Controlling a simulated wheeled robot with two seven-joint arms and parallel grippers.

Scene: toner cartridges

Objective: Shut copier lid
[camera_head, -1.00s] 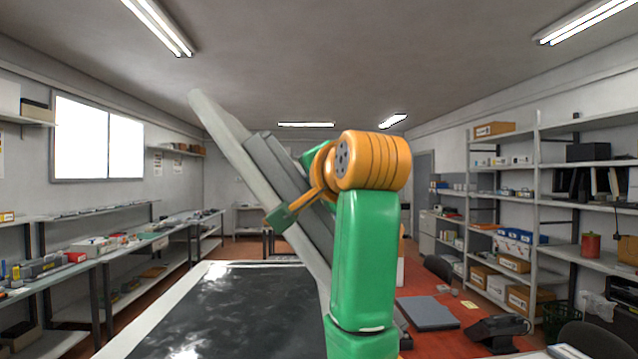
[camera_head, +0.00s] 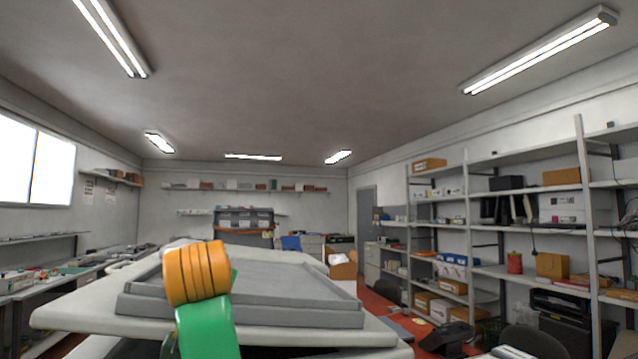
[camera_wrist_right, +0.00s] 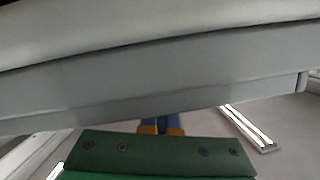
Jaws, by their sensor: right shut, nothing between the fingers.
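The copier lid (camera_head: 365,337) is a broad white slab with a grey stepped panel on top, and it lies at a low angle across the lower middle of the head view. A dark gap shows beneath its near left edge. My right arm stands in front of the lid, its orange joint hiding part of it and my right gripper. In the right wrist view, my right gripper (camera_wrist_right: 161,125) is shut and empty, its blue and orange fingertips right at the lid's grey edge (camera_wrist_right: 150,85). Contact is hard to tell. My left gripper is out of view.
Shelves with boxes (camera_head: 440,285) line the right wall. A long bench (camera_head: 70,275) runs along the left wall. A dark grey cabinet-like unit (camera_head: 243,224) stands behind the lid. A black phone-like device (camera_head: 447,338) is at the lower right.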

